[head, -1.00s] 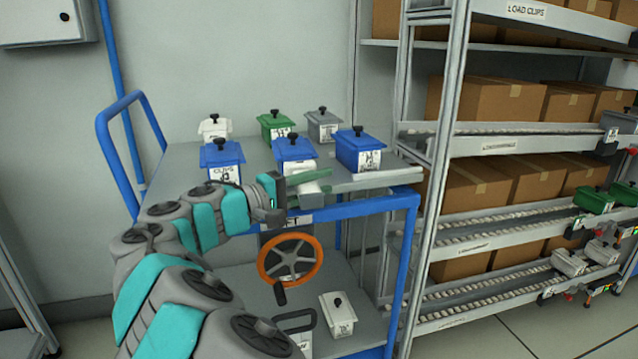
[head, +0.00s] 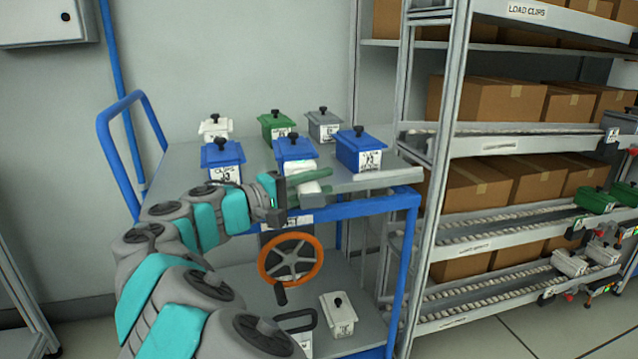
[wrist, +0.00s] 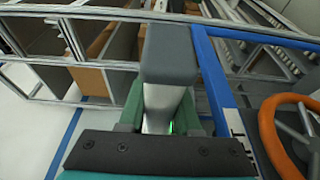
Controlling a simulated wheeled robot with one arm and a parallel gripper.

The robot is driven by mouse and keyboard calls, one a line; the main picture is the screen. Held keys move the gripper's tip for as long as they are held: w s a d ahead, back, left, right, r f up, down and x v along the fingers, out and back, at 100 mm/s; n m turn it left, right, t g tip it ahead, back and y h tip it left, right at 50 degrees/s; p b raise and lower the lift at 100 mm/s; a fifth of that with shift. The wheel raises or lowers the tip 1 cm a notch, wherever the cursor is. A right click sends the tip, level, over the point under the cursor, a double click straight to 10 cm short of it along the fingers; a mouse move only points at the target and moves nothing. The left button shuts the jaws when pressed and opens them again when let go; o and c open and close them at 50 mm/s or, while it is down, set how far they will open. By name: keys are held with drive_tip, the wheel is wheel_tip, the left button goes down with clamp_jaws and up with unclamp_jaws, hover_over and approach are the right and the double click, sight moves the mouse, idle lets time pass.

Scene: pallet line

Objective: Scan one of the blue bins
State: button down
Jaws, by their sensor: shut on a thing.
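Three blue bins with black knobs and white labels stand on the cart's top: a left one (head: 222,153), a middle one (head: 295,149) and a right one (head: 359,150). My gripper (head: 308,186) is at the cart's front edge, just in front of the middle bin and overlapping its lower part in the head view. It is shut on what looks like a scanner, with a white body (head: 307,189) between the green fingers. The wrist view shows its grey head (wrist: 168,55) and a small green glow beside the body. Contact with the bin cannot be told.
The blue-framed cart (head: 405,200) also carries a white bin (head: 215,128), a green bin (head: 277,124) and a grey bin (head: 323,125). An orange handwheel (head: 291,281) is below its top. Another white bin (head: 338,315) sits on the lower shelf. Shelving (head: 460,130) with boxes stands right.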

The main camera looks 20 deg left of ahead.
drive_tip(key=shift+s+d+b, duration=0.2)
drive_tip(key=shift+s+b, duration=0.25)
drive_tip(key=shift+s, duration=0.1)
drive_tip(key=s+d+b, duration=0.3)
drive_tip(key=s, duration=0.3)
idle(0.3)
drive_tip(key=w+a+p, duration=0.3)
drive_tip(key=w+p, duration=0.1)
drive_tip(key=w, duration=0.3)
drive_tip(key=shift+a, duration=0.2)
drive_tip(key=shift+s, duration=0.1)
idle(0.6)
